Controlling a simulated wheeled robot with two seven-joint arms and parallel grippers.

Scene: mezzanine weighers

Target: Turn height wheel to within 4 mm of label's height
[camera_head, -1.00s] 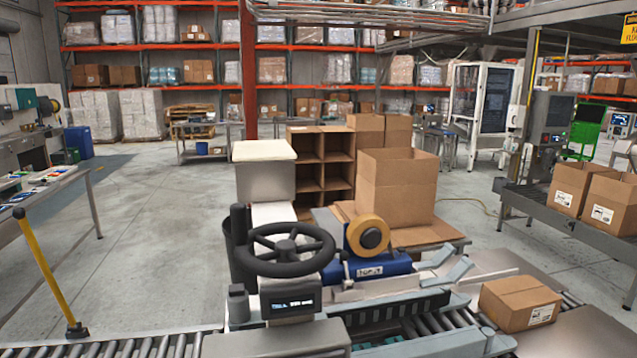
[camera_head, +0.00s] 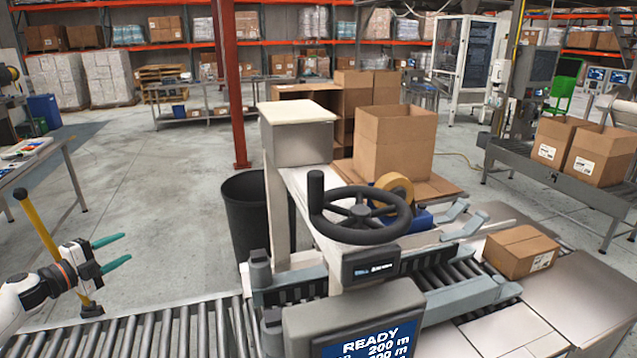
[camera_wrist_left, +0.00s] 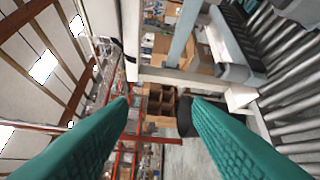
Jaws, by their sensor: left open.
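The black height wheel (camera_head: 360,216) with its upright knob sits on top of the machine at the middle of the head view. Below it is a small dark display (camera_head: 372,264), too small to read surely. A larger blue screen (camera_head: 372,345) at the bottom edge reads READY and 200 m, partly cut off. My left gripper (camera_head: 126,250) is at the far left, open and empty, well apart from the wheel. Its teal fingers also show in the left wrist view (camera_wrist_left: 160,104), with nothing between them. I cannot make out the wheel there. My right gripper is not in view.
A roller conveyor (camera_head: 150,335) runs along the front. A labelled carton (camera_head: 522,251) lies right of the machine. A tall grey-topped post (camera_head: 297,140) and a black bin (camera_head: 245,215) stand behind the wheel. A yellow post (camera_head: 38,225) is near my left arm.

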